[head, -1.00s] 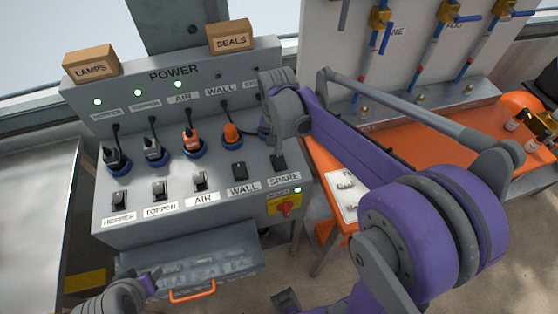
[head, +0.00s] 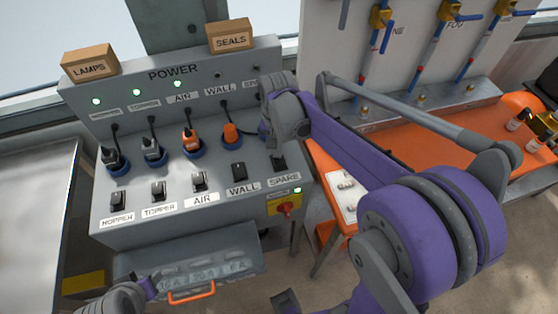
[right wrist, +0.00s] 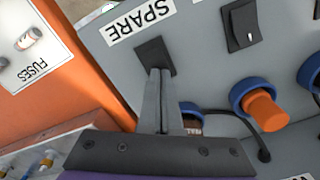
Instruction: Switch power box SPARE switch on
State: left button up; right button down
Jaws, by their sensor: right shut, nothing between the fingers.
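The grey power box (head: 112,228) has a row of black rocker switches along its sloped front. The SPARE switch (head: 278,164) is the rightmost and also shows in the right wrist view (right wrist: 148,50). My right gripper (right wrist: 160,74) is shut and empty, with its fingertips at the lower edge of that switch, seemingly touching it. In the head view my right wrist hides those fingers. Three green lamps are lit above HOPPER, TOPPER and AIR; the WALL lamp (head: 218,75) is dark.
Plugs with cords sit in blue sockets; the orange plug (right wrist: 265,111) is close to my right fingers. A red main switch (head: 286,209) is below SPARE. LAMPS (head: 90,65) and SEALS (head: 230,36) boxes stand on top. An orange bench (head: 400,150) is at right.

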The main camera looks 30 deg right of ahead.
pick_arm(q)
jog(key=r+p, duration=0.1)
jog(key=w+r+p, duration=0.1)
jog(key=r, duration=0.1)
jog(key=w+r+p, duration=0.1)
jog(key=r, duration=0.1)
jog(key=shift+p, duration=0.4)
pick_arm(e)
notch_tip(320, 180, up, 7)
jog(key=shift+f, duration=0.1)
pick_arm(q)
jog(key=shift+s, duration=0.1)
pick_arm(e)
jog(key=s+a+f+n+t, duration=0.1)
jog(key=s+a+n+t, duration=0.2)
jog(key=s, duration=0.4)
jog(key=s+a+f+n+t, duration=0.2)
jog(key=s+a+n, duration=0.1)
jog(key=s+n, duration=0.2)
jog(key=shift+s+a+n+t, duration=0.4)
jog(key=shift+s, duration=0.6)
